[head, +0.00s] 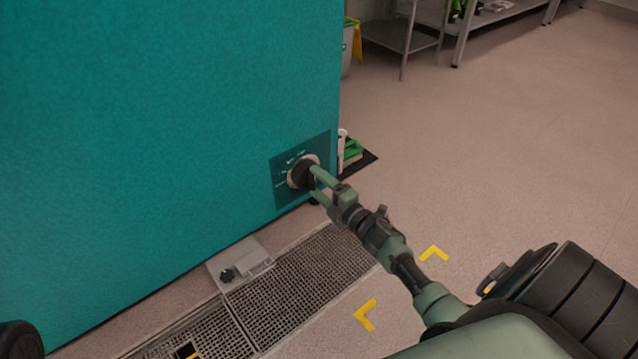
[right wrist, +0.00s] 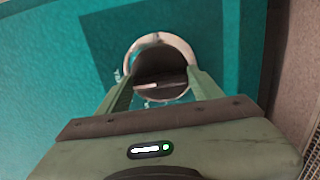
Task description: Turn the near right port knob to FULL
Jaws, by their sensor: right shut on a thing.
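The port knob (head: 302,175) is a dark round knob with a pale ring around it, on a darker teal plate (head: 284,188) low on the teal chamber wall. My right gripper (head: 314,184) reaches it from the lower right and is shut on the knob. In the right wrist view the knob (right wrist: 160,72) sits between the two green fingers (right wrist: 160,88), with a pale line across its face. White marks are printed on the plate around the ring, too small to read. My left gripper does not show.
The teal chamber wall (head: 150,130) fills the left. A floor grating (head: 310,285) and a grey plate with a dark knob (head: 240,267) lie below it. Yellow corner marks (head: 367,315) are on the floor. A green object (head: 351,152) is behind the wall's edge. Open floor lies to the right.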

